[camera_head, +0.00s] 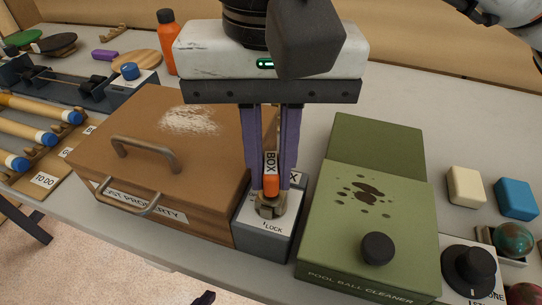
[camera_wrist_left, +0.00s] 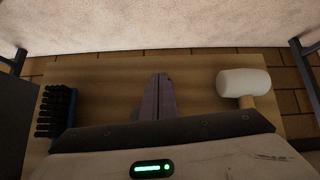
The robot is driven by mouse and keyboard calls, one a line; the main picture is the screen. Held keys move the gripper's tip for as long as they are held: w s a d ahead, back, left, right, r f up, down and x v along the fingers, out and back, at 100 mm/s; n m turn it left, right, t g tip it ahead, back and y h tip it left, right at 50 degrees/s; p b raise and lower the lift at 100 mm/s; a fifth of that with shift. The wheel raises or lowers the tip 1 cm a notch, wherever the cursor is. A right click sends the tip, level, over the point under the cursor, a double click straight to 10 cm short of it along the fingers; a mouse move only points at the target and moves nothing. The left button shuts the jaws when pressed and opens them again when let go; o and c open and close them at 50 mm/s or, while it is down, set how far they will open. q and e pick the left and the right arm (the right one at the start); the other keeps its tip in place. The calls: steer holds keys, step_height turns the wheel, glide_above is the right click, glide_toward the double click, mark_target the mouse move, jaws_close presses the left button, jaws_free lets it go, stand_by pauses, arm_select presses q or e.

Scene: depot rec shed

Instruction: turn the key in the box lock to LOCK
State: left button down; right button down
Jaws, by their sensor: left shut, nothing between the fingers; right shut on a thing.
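The box lock (camera_head: 266,243) is a grey block beside the wooden box, with a LOCK label on its front part. A key (camera_head: 271,186) with an orange body and a BOX tag stands upright in its brass-coloured keyway. My right gripper (camera_head: 271,191) reaches down from above and is shut on the key. Its fingers hide part of the key and another label behind, so I cannot tell the key's exact turn. My left gripper (camera_wrist_left: 160,76) is shut and empty in the left wrist view, away from the lock.
The wooden lost-property box (camera_head: 150,150) stands left of the lock. The green pool ball cleaner (camera_head: 335,225) stands close on the right, with a black knob. In the left wrist view, a brush (camera_wrist_left: 55,112) and a white-headed mallet (camera_wrist_left: 243,83) flank the left fingers.

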steer(key=shift+n, duration=0.7)
steer(key=shift+n, duration=2.5)
